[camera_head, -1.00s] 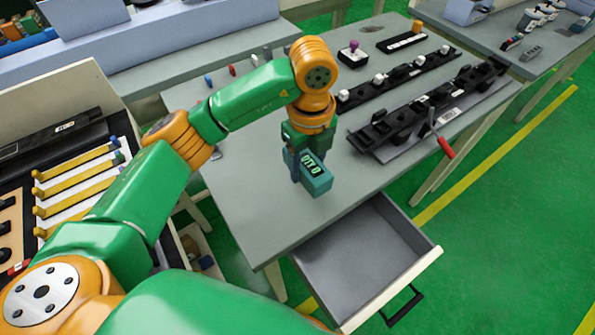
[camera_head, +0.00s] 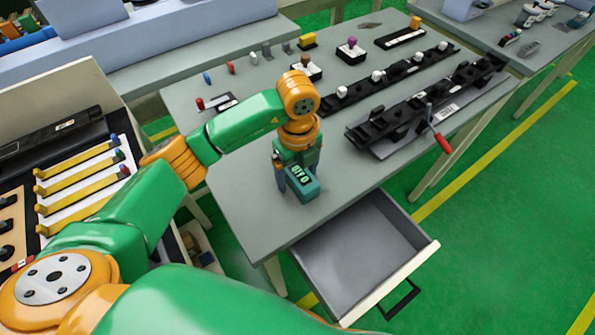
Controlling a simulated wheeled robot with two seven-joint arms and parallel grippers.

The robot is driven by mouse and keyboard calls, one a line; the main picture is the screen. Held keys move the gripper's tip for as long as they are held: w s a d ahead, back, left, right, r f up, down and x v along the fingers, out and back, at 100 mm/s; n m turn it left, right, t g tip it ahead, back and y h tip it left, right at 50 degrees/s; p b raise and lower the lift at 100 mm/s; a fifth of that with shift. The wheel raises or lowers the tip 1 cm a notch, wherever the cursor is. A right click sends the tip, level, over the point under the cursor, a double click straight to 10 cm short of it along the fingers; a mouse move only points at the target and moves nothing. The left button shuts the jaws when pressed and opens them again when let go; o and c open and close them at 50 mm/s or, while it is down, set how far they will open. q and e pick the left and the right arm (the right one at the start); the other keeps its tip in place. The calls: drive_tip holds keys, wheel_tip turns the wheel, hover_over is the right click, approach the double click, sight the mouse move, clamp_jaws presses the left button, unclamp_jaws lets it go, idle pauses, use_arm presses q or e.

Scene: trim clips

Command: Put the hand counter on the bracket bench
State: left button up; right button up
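The hand counter (camera_head: 303,185) is a small teal box with a dark digit display on its upper face. It is at the near part of the grey bench top (camera_head: 240,205), left of the open drawer. My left gripper (camera_head: 299,178) points down over it, with dark fingers at its two sides, and appears shut on it. The counter is at or just above the bench top; I cannot tell whether it touches. My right gripper is not in view.
Black bracket rails (camera_head: 425,105) with white knobs lie along the bench's right side, with a red-handled tool (camera_head: 441,141). Small coloured parts stand at the back. The grey drawer (camera_head: 360,250) is open at the front. Yellow-handled bars (camera_head: 80,175) lie left.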

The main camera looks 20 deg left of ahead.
sight(298, 171)
use_arm(q)
drive_tip(key=shift+r, duration=0.25)
wheel_tip(298, 171, up, 12)
drive_tip(key=shift+p, duration=0.3)
drive_tip(key=shift+f, duration=0.1)
